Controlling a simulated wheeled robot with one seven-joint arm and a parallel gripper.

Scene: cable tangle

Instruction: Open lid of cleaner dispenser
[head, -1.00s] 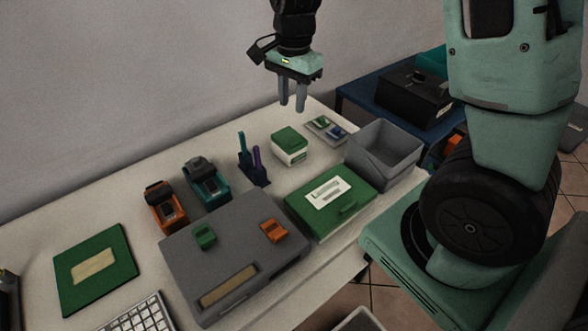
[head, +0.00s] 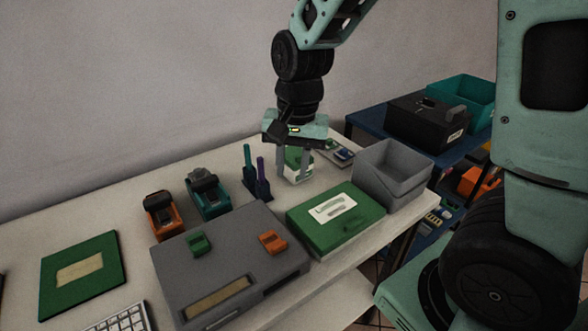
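A small box with a green lid and white body (head: 297,176), which looks like the cleaner dispenser, stands near the back of the white table. Its lid looks closed, though my gripper partly covers it. My gripper (head: 293,172) points down at the box with its two grey fingers spread apart. The fingers appear on either side of the box's upper part. I cannot tell whether they touch it or are slightly in front of it.
A purple and teal tool holder (head: 258,184) stands just left of the box. A grey open bin (head: 393,177) is to the right, and a green case (head: 335,220) lies in front. A small tray (head: 338,152) with parts sits behind right. A grey case (head: 228,265) fills the front.

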